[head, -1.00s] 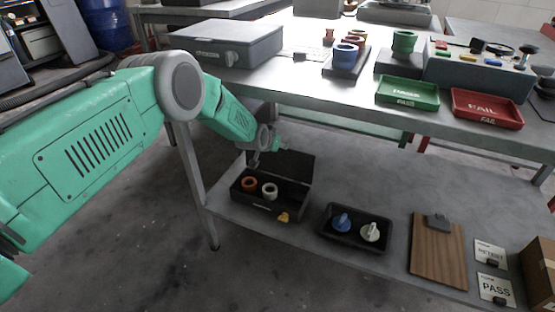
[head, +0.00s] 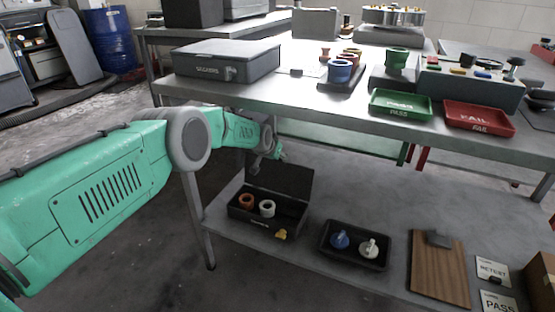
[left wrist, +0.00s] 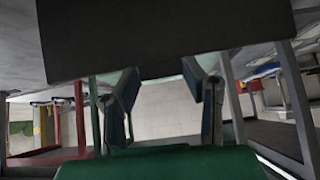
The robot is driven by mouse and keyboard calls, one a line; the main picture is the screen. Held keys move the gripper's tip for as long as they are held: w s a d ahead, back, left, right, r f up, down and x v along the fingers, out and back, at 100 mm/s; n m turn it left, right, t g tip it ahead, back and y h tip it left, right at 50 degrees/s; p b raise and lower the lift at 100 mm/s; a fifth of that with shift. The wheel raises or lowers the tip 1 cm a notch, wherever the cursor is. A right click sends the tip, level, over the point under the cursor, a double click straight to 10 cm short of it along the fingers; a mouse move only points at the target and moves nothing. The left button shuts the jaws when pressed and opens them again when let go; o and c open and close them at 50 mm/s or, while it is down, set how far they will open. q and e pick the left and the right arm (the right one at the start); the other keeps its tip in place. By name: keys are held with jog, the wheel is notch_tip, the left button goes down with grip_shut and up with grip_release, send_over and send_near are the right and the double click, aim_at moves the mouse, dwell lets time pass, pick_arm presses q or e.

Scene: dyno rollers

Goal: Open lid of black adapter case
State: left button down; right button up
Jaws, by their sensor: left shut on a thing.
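The black adapter case (head: 262,224) stands on the lower shelf with its lid (head: 288,181) raised at the back. An orange ring (head: 246,200) and a white ring (head: 267,208) sit inside, and a yellow latch (head: 281,234) is on the front. My left gripper (head: 257,166) is at the lid's upper left edge, partly hidden by my arm. In the left wrist view the dark lid (left wrist: 160,35) spans the top, against the two fingers of my left gripper (left wrist: 161,85), which is shut on it. My right gripper is out of view.
A black tray (head: 352,262) with a blue and a white piece is right of the case. A clipboard (head: 438,270) and cards lie farther right. The upper tabletop (head: 260,98) overhangs the shelf, and a table leg (head: 196,215) stands left of the case.

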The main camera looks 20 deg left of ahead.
pick_arm(q)
jog(key=shift+r, duration=0.1)
jog(key=c, duration=1)
grip_release()
jog(key=shift+o, duration=0.2)
jog(key=s, duration=1.2)
jog(key=shift+s+a+r, duration=0.25)
jog(key=shift+s+a, duration=0.05)
jog(key=shift+s, duration=0.1)
